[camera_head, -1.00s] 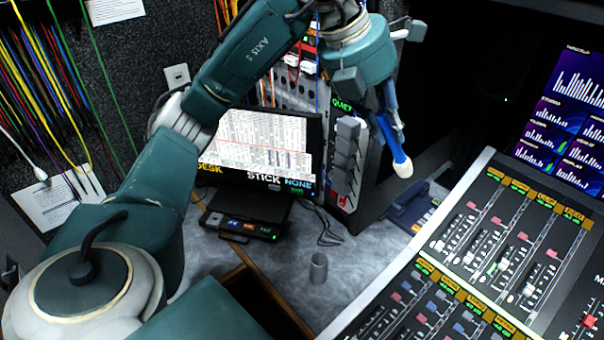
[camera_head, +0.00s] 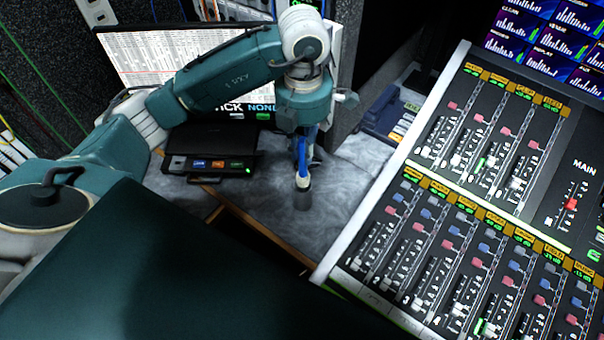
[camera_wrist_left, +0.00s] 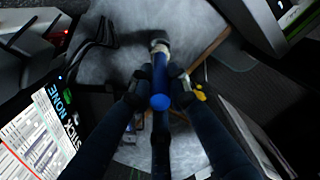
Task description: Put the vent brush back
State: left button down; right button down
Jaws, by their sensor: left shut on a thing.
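The vent brush (camera_head: 302,163) is a slim blue stick with a pale tip, held nearly upright with the tip down. My left gripper (camera_head: 302,135) is shut on its upper part. My right gripper is not in view.
A monitor (camera_head: 150,60) and a small black button box (camera_head: 212,150) stand to the left. A blue desk phone (camera_head: 395,115) sits behind.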

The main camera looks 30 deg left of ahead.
aim_at(302, 176)
pick_arm(q)
notch_tip(302, 176, down, 5)
jog(key=shift+a+f+p, duration=0.1)
jog(key=shift+p, duration=0.2)
notch_tip(302, 176, down, 5)
jog(key=shift+f+p, duration=0.1)
jog(key=shift+p, duration=0.3)
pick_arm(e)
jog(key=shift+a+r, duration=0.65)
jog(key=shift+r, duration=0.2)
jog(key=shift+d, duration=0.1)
pick_arm(q)
jog(key=c, duration=1.6)
grip_release()
jog(key=shift+c, duration=0.2)
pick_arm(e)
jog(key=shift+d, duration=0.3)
